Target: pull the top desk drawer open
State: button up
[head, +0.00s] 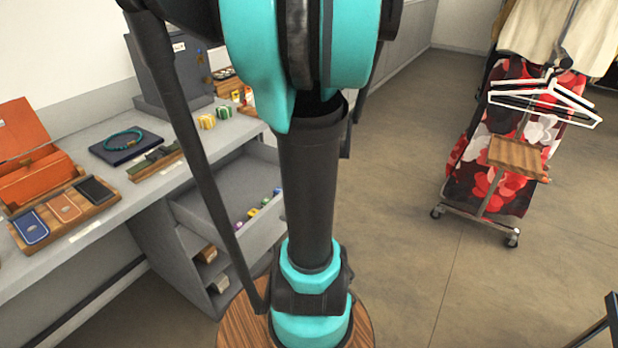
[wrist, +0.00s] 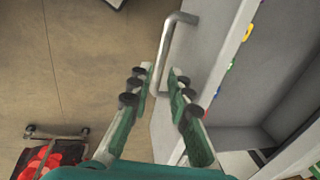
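The top desk drawer (head: 210,185) is pulled out from the grey desk, and its interior shows left of my arm in the head view. In the wrist view the drawer's pale front (wrist: 212,45) and its open inside (wrist: 285,75) show at the right. A grey bar handle (wrist: 166,45) stands out from the front. My gripper (wrist: 160,78) is at the handle's lower end, its fingers apart with the bar passing between them. A clear gap shows between the fingertips. Whether either finger touches the bar cannot be told. My arm hides the gripper in the head view.
Small coloured pieces (head: 253,212) lie along the drawer's front inside. The desk top (head: 95,215) holds an orange box (head: 25,180), trays and a dark cabinet. A clothes rack (head: 475,218) stands at the right. The floor (head: 405,180) between is clear.

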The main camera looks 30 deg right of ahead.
notch_tip(320, 180, up, 8)
jog(key=s, duration=0.1)
jog(key=shift+s+d+r, duration=0.2)
jog(key=shift+d+r, duration=0.05)
jog(key=shift+d, duration=0.15)
dwell(0.5)
